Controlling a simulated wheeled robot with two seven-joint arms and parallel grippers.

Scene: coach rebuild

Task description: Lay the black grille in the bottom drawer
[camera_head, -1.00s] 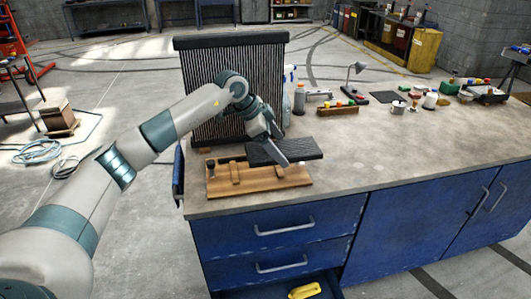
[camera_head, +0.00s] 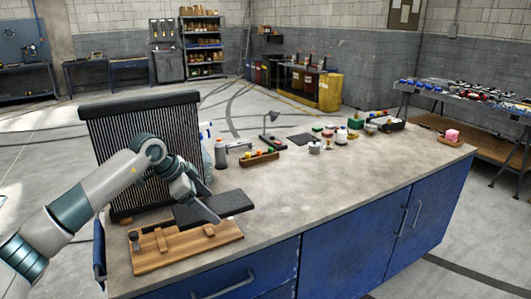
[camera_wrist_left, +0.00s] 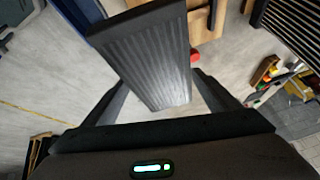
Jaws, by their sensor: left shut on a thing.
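The black grille (camera_head: 232,203) is a flat, dark, ribbed slab. My left gripper (camera_head: 206,208) is shut on it, above or just behind the wooden rack (camera_head: 160,258) on the bench's left end. In the left wrist view the grille (camera_wrist_left: 150,60) shows its ribbed face between the fingers and runs away from the palm. Whether it touches the rack is hard to tell. The bottom drawer is outside the head view now; only an upper drawer front with a handle (camera_head: 225,286) shows at the lower edge. My right gripper is not in view.
A tall black finned radiator (camera_head: 105,150) stands behind the rack.

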